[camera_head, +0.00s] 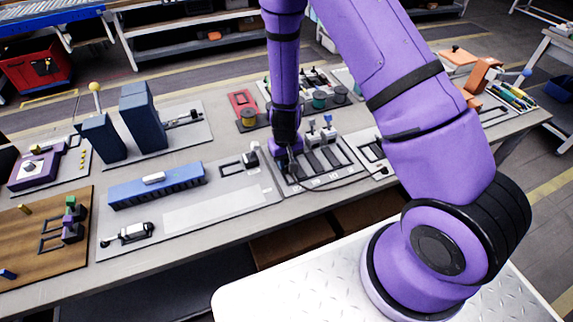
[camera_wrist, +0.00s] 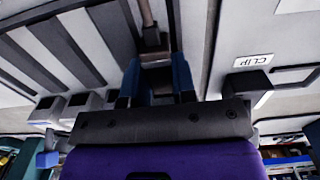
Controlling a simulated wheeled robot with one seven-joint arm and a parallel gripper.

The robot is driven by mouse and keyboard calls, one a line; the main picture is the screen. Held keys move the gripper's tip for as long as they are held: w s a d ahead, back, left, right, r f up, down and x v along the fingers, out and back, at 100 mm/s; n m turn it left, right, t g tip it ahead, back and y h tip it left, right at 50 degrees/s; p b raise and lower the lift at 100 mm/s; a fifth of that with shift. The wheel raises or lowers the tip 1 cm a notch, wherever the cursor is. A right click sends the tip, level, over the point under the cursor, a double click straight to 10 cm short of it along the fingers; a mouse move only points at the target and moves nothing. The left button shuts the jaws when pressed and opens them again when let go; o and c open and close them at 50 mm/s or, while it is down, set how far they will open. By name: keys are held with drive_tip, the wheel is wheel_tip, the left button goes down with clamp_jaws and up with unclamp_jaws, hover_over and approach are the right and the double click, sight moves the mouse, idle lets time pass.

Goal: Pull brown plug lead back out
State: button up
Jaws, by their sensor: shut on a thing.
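My gripper (camera_wrist: 157,82) is shut on the brown plug lead (camera_wrist: 150,38), which shows in the wrist view between the two blue fingers and runs up out of the picture. In the head view my gripper (camera_head: 287,158) points down at the left end of a grey panel with dark slots (camera_head: 318,163). A thin dark cable (camera_head: 340,184) runs from near the gripper along the panel's front to the right. The plug's tip is hidden by the fingers, so I cannot tell whether it sits in a socket.
Two small upright connectors (camera_head: 320,132) stand at the panel's back edge. A plate marked CLIP (camera_wrist: 273,61) with a dark clip lies beside the gripper. A blue block (camera_head: 157,185) stands on the pale board to the left.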

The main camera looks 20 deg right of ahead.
drive_tip(key=shift+s, duration=1.3)
drive_tip(key=o, duration=0.9)
drive_tip(key=shift+o, duration=0.2)
drive_tip(key=shift+r, duration=0.1)
drive_tip(key=shift+r, duration=3.45)
